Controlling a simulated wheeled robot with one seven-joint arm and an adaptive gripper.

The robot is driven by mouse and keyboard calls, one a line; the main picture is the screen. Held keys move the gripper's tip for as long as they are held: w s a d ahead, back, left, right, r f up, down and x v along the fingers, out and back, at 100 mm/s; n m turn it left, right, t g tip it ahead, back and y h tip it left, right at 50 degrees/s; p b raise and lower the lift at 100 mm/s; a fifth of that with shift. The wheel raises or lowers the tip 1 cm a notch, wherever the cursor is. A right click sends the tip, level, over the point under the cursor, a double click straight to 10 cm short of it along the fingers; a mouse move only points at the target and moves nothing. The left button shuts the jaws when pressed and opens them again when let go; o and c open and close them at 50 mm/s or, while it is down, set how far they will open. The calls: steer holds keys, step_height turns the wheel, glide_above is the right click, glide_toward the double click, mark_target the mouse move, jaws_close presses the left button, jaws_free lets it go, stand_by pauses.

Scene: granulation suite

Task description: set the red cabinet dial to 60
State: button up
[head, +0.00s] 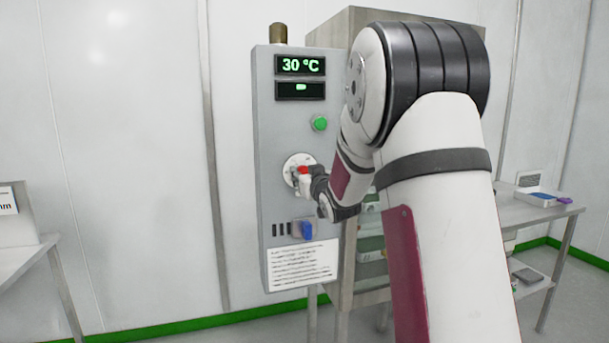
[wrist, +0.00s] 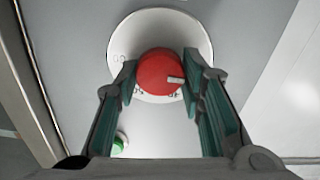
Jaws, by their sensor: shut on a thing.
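The red dial (wrist: 160,72) sits on a round white scale plate (wrist: 186,30) on the front of the grey cabinet (head: 262,180). In the wrist view my gripper (wrist: 160,84) has one finger on each side of the dial and is shut on it. A pale pointer mark on the dial faces right in that view. The scale figures are partly hidden and too blurred to read surely. In the head view the red dial (head: 303,169) shows just past my gripper (head: 311,180). The upper display (head: 301,66) reads 30 °C.
A green button (head: 319,123) is above the dial, and a blue switch (head: 307,230) is below it. A printed label (head: 303,266) is at the cabinet's bottom. A steel table (head: 530,212) with a tray stands at right, another table (head: 30,248) at left.

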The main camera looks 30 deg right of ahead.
steer(key=shift+m, duration=0.3)
steer(key=m, duration=0.4)
steer(key=shift+d+m, duration=0.1)
steer(key=shift+m, duration=0.2)
steer(key=m+p, duration=0.1)
steer(key=m, duration=0.3)
steer(key=shift+r+m+p, duration=0.1)
steer(key=shift+m+p, duration=0.2)
steer(key=shift+p, duration=0.05)
steer(key=m+p, duration=0.2)
steer(key=m, duration=0.2)
steer(key=m+p, duration=0.2)
steer(key=m, duration=0.3)
steer(key=shift+s+d+p, duration=0.1)
steer(key=shift+p, duration=0.3)
steer(key=shift+f+m+p, duration=0.15)
steer(key=shift+m+p, duration=2.45)
steer(key=shift+m, duration=1.65)
steer(key=shift+f+m+p, duration=0.15)
steer(key=shift+m+p, duration=2.4)
steer(key=shift+m, duration=1.7)
